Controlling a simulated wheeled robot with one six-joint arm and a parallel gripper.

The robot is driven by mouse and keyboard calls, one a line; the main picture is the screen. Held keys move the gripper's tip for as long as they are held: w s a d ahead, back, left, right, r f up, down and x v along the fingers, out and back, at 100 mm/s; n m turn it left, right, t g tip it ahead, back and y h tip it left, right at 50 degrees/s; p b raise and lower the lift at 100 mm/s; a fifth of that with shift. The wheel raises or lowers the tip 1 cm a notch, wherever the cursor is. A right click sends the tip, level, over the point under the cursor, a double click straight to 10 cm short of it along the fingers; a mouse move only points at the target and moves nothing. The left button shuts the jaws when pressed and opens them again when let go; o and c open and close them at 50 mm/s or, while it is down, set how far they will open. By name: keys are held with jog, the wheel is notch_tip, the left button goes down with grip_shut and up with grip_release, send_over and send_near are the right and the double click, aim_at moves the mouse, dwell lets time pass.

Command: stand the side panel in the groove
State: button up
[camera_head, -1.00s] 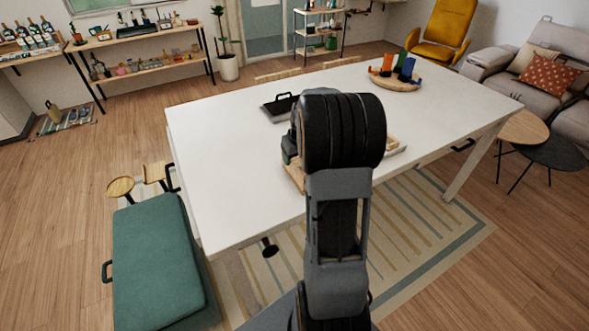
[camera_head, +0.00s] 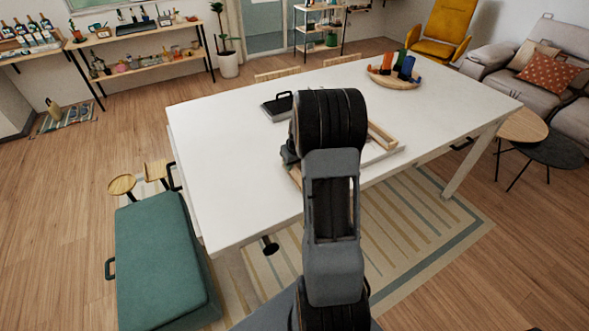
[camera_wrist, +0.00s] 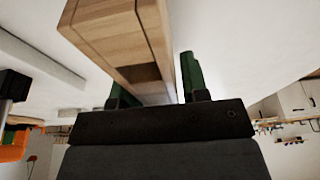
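A light wooden piece (camera_wrist: 110,30) with a dark square patch fills the upper left of the wrist view and runs down between the two green fingers. My gripper (camera_wrist: 155,85) has its fingers apart. A pale strip shows between the wood and the right finger; the wood covers most of the left finger. In the head view, a wooden edge (camera_head: 382,134) shows beside a white flat part (camera_head: 376,153) on the table, just right of my arm. My arm hides my gripper and most of these parts there. I cannot tell which part is the side panel; no groove shows clearly.
The white table (camera_head: 230,170) is clear at its left. A dark case-like object (camera_head: 277,108) lies behind my arm. A round tray (camera_head: 381,82) with colored items stands at the far right. A green bench (camera_head: 160,260) stands at the front left.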

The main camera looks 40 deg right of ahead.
grip_shut()
jog(key=shift+r, duration=0.15)
